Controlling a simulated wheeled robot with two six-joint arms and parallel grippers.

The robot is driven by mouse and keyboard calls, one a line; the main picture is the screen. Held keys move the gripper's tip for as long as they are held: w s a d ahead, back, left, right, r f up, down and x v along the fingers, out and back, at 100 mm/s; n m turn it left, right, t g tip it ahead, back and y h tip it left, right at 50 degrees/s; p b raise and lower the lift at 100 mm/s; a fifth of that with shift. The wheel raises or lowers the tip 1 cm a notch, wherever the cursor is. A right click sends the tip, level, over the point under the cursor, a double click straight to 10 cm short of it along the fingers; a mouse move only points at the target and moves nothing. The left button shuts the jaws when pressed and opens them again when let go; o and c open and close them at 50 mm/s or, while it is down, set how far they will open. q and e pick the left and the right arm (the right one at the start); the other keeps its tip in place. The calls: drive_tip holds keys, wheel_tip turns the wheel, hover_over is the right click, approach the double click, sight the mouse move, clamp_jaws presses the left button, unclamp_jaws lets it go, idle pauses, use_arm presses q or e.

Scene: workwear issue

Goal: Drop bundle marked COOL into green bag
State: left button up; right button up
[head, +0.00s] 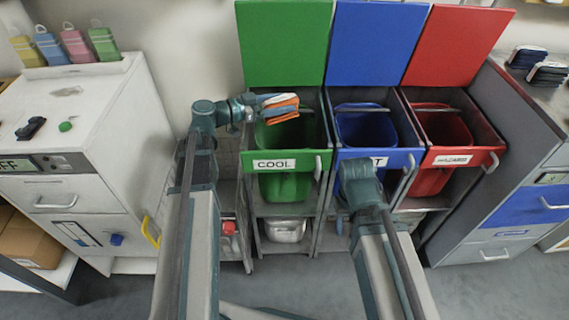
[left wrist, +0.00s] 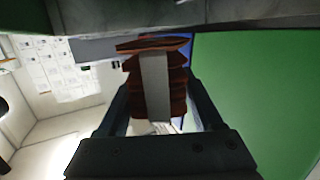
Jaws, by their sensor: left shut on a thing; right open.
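My left gripper (head: 264,107) is shut on a folded bundle (head: 283,109) with orange, white and blue-grey layers. It holds the bundle above the open mouth of the green bag (head: 286,186), near its back left side. The left wrist view shows the bundle (left wrist: 156,86) as dark orange layers with a pale band between the fingers. No marking on it is readable. The green bag hangs in a pull-out frame labelled COOL, with its green lid (head: 284,42) raised. My right gripper (head: 357,170) is open and empty in front of the blue bag; its fingers are mostly hidden.
A blue bag (head: 366,128) and a red bag (head: 442,129) hang in the frames to the right, lids raised. A white cabinet (head: 95,110) stands left, with several coloured packs on top. A grey cabinet (head: 520,130) with dark stacks stands right. A metal container (head: 286,231) sits below the green bag.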

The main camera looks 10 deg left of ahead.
use_arm(q)
wheel_tip(320, 180, down, 2)
drive_tip(key=shift+b, duration=0.55)
use_arm(e)
drive_tip(key=shift+f, duration=0.95)
use_arm(q)
drive_tip(key=o, duration=1.6)
drive_tip(key=shift+c, duration=0.2)
drive_tip(key=p+v, duration=0.2)
drive_tip(key=v, duration=1.2)
use_arm(e)
wheel_tip(320, 180, up, 2)
drive_tip(key=shift+r, duration=0.1)
drive_tip(key=shift+s, duration=0.1)
